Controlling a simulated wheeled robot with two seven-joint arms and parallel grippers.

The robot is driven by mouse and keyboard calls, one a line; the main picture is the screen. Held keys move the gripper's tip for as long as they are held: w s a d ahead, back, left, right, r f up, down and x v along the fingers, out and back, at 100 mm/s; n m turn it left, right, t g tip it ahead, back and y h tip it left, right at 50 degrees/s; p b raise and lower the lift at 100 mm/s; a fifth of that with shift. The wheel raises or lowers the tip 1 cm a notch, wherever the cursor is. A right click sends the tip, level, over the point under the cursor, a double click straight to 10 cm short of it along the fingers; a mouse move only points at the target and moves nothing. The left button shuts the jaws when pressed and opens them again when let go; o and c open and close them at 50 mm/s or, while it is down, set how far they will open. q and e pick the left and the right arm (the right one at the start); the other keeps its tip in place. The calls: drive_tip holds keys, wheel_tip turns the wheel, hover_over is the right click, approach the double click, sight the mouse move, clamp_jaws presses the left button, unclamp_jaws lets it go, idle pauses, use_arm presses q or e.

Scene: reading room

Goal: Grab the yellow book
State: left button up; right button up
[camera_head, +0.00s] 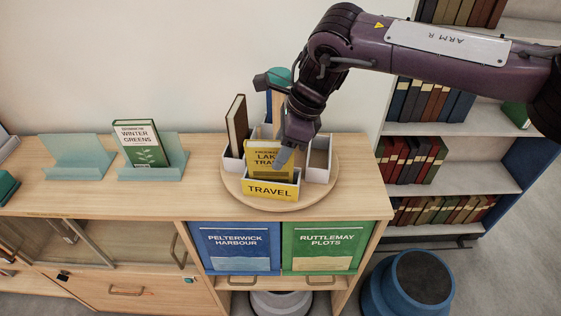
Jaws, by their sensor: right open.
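The yellow book (262,160) stands upright in the yellow-fronted "TRAVEL" compartment (270,190) of a sectioned holder on a round wooden board. My right gripper (284,155) reaches down from the upper right. It is open, with its fingertip at the book's right side and covering part of its cover lettering. I cannot tell whether the finger touches the book. The far finger is hidden. My left gripper is not in view.
A brown book (237,126) stands in the holder's left compartment; the right white compartment (319,160) looks empty. A green book (140,144) rests on a glassy stand to the left. A bookshelf (455,182) and a blue stool (407,283) are at right. The cabinet top between stand and board is clear.

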drive_tip(key=w+f, duration=0.1)
drive_tip(key=w+a+f, duration=0.1)
drive_tip(key=shift+w+f, duration=0.2)
drive_tip(key=shift+w, duration=0.2)
drive_tip(key=shift+w+a, duration=0.1)
drive_tip(key=shift+w, duration=0.1)
drive_tip(key=shift+s+r, duration=0.4)
drive_tip(key=shift+s, duration=0.2)
drive_tip(key=shift+c, duration=0.8)
drive_tip(key=shift+s+d+r, duration=0.1)
drive_tip(key=shift+s+d, duration=0.1)
drive_tip(key=shift+c, duration=1.3)
drive_tip(key=shift+w, duration=0.25)
clamp_jaws()
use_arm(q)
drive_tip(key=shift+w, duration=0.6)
